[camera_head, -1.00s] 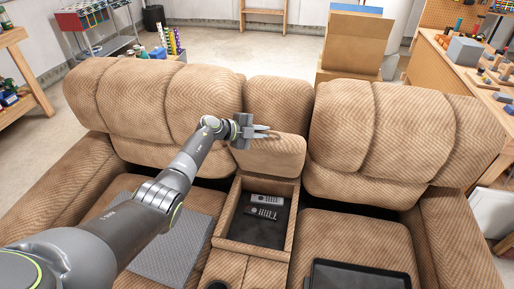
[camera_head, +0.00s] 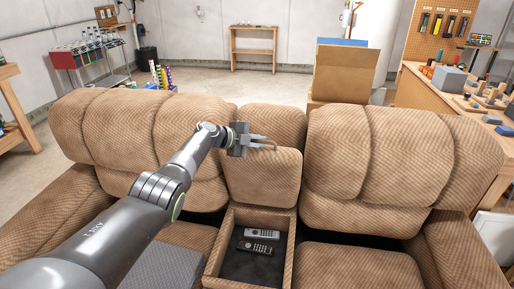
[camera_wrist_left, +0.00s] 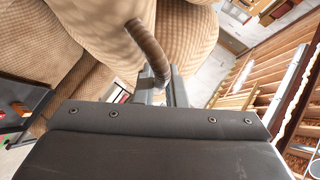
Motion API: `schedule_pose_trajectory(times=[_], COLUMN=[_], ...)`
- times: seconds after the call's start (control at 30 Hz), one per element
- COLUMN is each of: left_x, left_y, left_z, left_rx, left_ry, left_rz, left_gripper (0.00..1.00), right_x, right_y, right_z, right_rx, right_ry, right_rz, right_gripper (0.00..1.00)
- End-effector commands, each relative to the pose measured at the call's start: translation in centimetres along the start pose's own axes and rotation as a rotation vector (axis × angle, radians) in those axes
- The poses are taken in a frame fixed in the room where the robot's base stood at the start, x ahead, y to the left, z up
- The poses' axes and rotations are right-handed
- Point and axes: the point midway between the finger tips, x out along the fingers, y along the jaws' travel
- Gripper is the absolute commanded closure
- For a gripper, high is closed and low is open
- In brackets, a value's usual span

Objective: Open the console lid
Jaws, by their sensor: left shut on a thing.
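The tan console lid (camera_head: 262,180) stands raised against the middle seat back of the recliner sofa. The console bin (camera_head: 255,268) below it is open. My left gripper (camera_head: 264,142) is at the lid's top edge, shut on a brown strap loop. In the left wrist view the strap (camera_wrist_left: 148,45) runs between the fingers (camera_wrist_left: 160,88). Two remotes, a grey one (camera_head: 261,232) and a dark one (camera_head: 255,247), lie in the bin. My right gripper is not in view.
Padded seat backs stand left (camera_head: 120,140) and right (camera_head: 375,165) of the lid. A grey textured mat (camera_head: 165,268) lies on the left seat. A cardboard box (camera_head: 343,72) stands behind the sofa. A wooden workbench (camera_head: 430,95) with tools is at the right.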

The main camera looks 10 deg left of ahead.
Motion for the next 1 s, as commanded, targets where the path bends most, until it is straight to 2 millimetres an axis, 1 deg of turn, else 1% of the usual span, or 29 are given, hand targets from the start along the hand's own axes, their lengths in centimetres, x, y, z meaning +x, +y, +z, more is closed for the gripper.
schedule_pose_trajectory(times=[0.53, 0.57, 0.6, 0.87, 1.0], left_x=[0.08, 0.08, 0.08, 0.01, -0.58], left_y=[-0.19, -0.19, -0.18, -0.18, -0.27], left_z=[0.09, 0.09, 0.10, 0.10, 0.12], left_rx=[0.002, 0.002, 0.001, 0.000, 0.000], left_ry=[0.000, 0.000, 0.000, 0.000, -0.001], left_rz=[-0.001, -0.001, -0.001, 0.000, 0.000], left_gripper=[1.00, 0.85, 0.82, 0.82, 0.82], right_x=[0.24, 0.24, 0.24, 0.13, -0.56], right_y=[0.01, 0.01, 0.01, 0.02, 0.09], right_z=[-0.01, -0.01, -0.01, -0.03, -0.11], right_rx=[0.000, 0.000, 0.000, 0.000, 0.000], right_ry=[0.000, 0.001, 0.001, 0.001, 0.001], right_rz=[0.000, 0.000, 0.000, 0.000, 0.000], right_gripper=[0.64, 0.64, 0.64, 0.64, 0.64])
